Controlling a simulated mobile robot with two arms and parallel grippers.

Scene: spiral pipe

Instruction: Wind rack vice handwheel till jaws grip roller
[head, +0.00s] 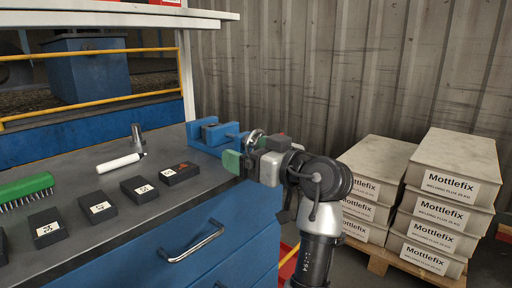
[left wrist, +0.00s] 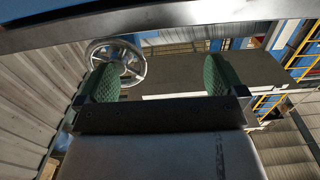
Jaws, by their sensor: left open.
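The blue vice (head: 212,141) sits at the back right corner of the bench, with a dark grey piece at its jaws. I cannot tell whether that piece is the roller or whether the jaws touch it. Its silver spoked handwheel (head: 253,137) is at the right end and also shows in the left wrist view (left wrist: 128,68). My left gripper (head: 240,157) is at the wheel, open, its green-padded fingers apart. In the left wrist view (left wrist: 162,77) the wheel is behind and beside the left-hand finger, partly hidden by it. My right gripper is out of view.
A grey metal cylinder (head: 138,134) stands on the bench (head: 85,170), near a white marker (head: 119,163), several black labelled blocks (head: 139,189) and a green brush (head: 27,188). Stacked Mottlefix boxes (head: 433,214) stand to the right. A corrugated wall is behind.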

